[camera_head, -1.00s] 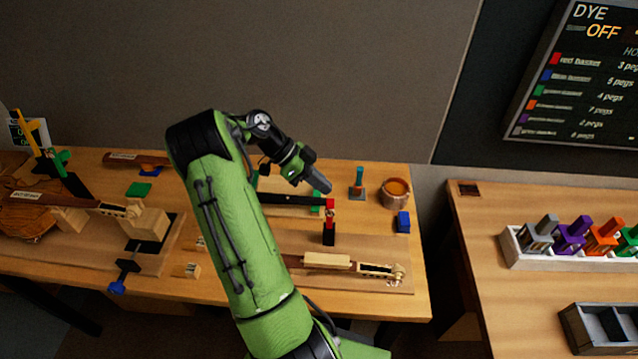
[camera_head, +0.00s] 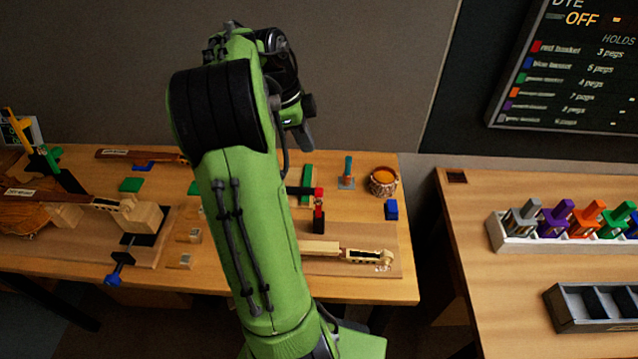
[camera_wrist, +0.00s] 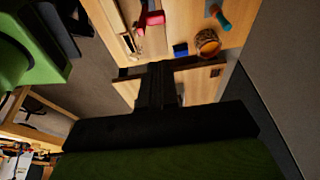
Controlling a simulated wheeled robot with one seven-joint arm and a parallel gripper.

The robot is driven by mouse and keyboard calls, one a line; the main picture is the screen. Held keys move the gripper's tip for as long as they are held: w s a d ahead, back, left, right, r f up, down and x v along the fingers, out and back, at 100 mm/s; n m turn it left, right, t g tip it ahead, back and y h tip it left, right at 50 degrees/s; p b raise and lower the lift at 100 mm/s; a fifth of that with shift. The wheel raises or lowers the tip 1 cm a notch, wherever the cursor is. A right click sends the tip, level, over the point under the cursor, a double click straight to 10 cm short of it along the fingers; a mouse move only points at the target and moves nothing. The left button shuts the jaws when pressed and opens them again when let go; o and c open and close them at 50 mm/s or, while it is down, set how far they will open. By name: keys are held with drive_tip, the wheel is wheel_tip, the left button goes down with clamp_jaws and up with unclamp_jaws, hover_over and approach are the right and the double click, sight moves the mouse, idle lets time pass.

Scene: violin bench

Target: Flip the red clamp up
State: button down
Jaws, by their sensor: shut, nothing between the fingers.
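The red clamp (camera_head: 319,203) stands on the left bench, right of my forearm, with a red top on a dark base. A dark bar runs left from near its top and passes behind my arm. I cannot tell its lever position exactly. The clamp's red part (camera_wrist: 150,18) also shows at the top of the wrist view. My gripper (camera_head: 307,142) is shut and empty, in the air above and behind the clamp, clear of it. Its dark fingers show in the wrist view (camera_wrist: 160,82).
A green upright piece (camera_head: 306,178) stands just behind the clamp. A pale violin neck (camera_head: 350,253) lies in front. A teal-handled tool (camera_head: 347,172), a round pot (camera_head: 383,181) and a blue block (camera_head: 391,209) stand to the right. My arm hides the bench's middle.

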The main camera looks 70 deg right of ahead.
drive_tip(key=b, duration=0.2)
approach(321, 189)
drive_tip(key=x, duration=0.5)
drive_tip(key=shift+s+d+f, duration=0.1)
drive_tip(key=shift+s+f, duration=0.05)
drive_tip(key=shift+s, duration=0.1)
drive_tip(key=shift+f, duration=0.4)
